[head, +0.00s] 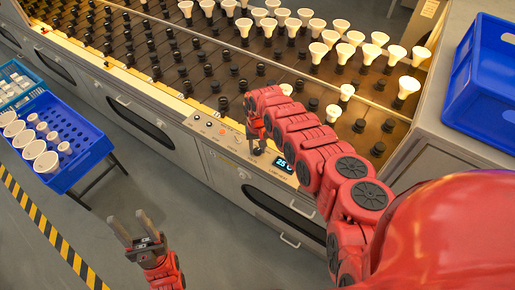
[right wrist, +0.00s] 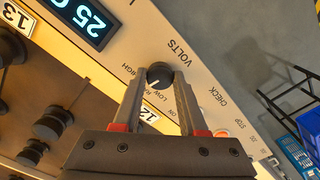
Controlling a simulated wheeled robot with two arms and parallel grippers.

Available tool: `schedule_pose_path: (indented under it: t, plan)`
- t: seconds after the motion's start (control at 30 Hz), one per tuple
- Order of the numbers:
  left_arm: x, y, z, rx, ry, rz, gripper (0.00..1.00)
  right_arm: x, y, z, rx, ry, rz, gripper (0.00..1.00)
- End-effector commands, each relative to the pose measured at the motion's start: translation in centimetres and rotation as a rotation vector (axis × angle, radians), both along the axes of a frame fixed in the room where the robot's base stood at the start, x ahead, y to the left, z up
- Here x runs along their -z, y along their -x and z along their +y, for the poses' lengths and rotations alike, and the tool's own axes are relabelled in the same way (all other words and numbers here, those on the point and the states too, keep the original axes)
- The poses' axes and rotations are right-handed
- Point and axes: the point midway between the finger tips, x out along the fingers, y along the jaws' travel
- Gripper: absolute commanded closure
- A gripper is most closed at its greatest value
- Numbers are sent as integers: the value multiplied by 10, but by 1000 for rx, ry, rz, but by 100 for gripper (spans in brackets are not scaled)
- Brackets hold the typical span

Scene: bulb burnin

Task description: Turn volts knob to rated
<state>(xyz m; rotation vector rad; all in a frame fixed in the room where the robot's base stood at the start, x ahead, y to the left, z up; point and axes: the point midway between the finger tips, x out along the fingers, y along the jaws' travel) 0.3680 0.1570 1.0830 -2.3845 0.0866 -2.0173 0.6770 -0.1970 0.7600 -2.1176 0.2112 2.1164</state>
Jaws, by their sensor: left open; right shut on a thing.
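The volts knob (right wrist: 159,75) is a small black round knob on the light panel, beside the word VOLTS and the labels LOW and HIGH. A white mark on it points toward the labels' side; its exact setting is too small to tell. My right gripper (right wrist: 160,84) is shut on the knob, one finger on each side. In the head view my right gripper (head: 257,146) is at the front panel and the knob is hidden by it. A lit display (right wrist: 84,17) reads 25 and a partly cut digit. My left gripper (head: 136,228) is open and empty over the floor.
The rack (head: 190,62) holds rows of black sockets, with white bulbs (head: 340,27) at the back and right. A blue crate of bulbs and white round pieces (head: 90,150) stands left. An empty blue bin (head: 490,65) sits right. Grey floor is clear around my left gripper.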

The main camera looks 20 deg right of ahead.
Motion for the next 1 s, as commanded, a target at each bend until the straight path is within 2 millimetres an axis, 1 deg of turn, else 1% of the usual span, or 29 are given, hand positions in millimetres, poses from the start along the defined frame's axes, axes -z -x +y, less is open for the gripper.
schedule_pose_path:
  t: [0.1, 0.33, 0.87, 0.9, 0.97, 1.0]
  plan:
    - [2, 0, 0, 0, 0, 0, 50, 1, 2, 0, -62, 0, 4, 100]
    - [3, 0, 0, 0, 0, 0, 50, 2, 2, 0, -140, -1, 5, 100]
    - [3, 0, 0, 0, 0, 0, 50, 2, 2, 0, -164, -2, 4, 100]
    - [3, 0, 0, 0, 0, 0, 50, 1, 1, 0, -163, -2, 4, 52]
    - [3, 0, 0, 0, 0, 0, 50, 1, 1, 0, -163, -1, 3, 41]
    - [3, 0, 0, 0, 0, 0, 50, 1, 1, 0, -163, -1, 3, 34]
